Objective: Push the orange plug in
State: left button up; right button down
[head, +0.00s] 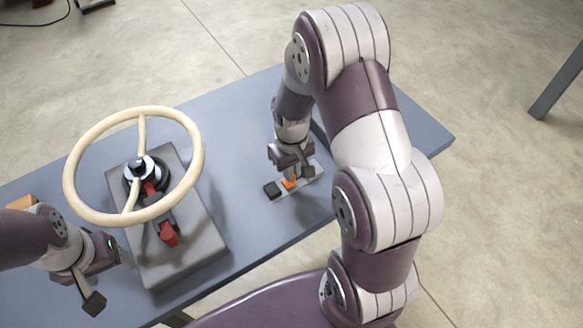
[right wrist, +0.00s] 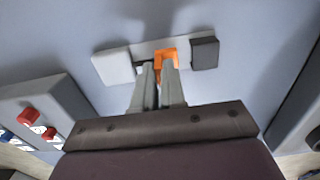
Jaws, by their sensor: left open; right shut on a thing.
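The orange plug (head: 289,184) is at a light strip (head: 306,184) lying on the blue-grey table. My right gripper (head: 291,175) points down over the strip and is shut on the plug. In the right wrist view the plug (right wrist: 166,53) shows orange around and behind the fingertips (right wrist: 158,75); the fingers hide part of it. How deep it sits cannot be told. The strip carries a dark block (right wrist: 204,53) on one side and a pale block (right wrist: 114,66) on the other. My left gripper (head: 110,277) is open and empty, beside the steering wheel's base.
A cream steering wheel (head: 196,180) stands over a grey base (head: 190,250) with a red handle (head: 168,234) on the table's left. A box with red knobs (right wrist: 30,115) shows in the right wrist view. The table (head: 262,230) is clear between the wheel's base and the strip.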

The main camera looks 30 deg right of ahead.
jog(key=shift+r, duration=0.1)
dwell(0.3)
jog(key=a, duration=0.3)
jog(key=shift+s+a+p, duration=0.1)
jog(key=shift+p, duration=0.3)
jog(key=c, duration=1.3)
grip_release()
jog(key=shift+o, duration=0.5)
jog(key=shift+a, duration=0.2)
jog(key=shift+d, duration=0.1)
notch_tip(320, 180, up, 13)
